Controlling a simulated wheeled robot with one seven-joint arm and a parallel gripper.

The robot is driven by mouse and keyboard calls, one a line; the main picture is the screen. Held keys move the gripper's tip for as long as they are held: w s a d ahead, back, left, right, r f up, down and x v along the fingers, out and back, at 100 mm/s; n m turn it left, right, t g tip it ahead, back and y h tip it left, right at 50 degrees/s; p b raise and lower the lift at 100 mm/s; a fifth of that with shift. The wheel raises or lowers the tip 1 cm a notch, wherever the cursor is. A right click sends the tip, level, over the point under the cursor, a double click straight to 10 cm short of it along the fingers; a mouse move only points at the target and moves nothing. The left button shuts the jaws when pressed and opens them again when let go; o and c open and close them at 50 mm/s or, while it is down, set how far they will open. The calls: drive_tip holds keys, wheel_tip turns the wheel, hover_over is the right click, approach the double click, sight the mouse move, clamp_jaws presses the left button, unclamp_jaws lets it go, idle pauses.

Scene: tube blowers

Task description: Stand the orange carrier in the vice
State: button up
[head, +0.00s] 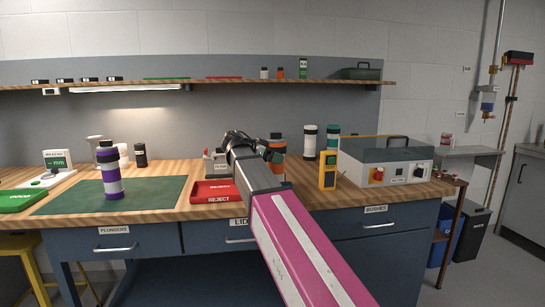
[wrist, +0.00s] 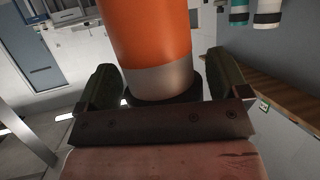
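The orange carrier (head: 277,146) has a dark cap and shows just behind the end of my arm, above the bench. In the wrist view the orange carrier (wrist: 145,35) is large, with a silver band and a dark end between the fingers. I cannot make out the vice for certain.
A purple carrier (head: 110,170) stands on the green mat (head: 150,196). A red reject tray (head: 214,192) lies left of my arm. A yellow block (head: 328,171) and a grey machine (head: 385,160) stand to the right. Dark-and-white (head: 310,142) and teal (head: 333,136) carriers stand behind.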

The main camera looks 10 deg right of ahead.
drive_tip(key=shift+r, duration=0.45)
drive_tip(key=v, duration=1.2)
drive_tip(key=shift+r, duration=0.2)
drive_tip(key=shift+s, duration=0.1)
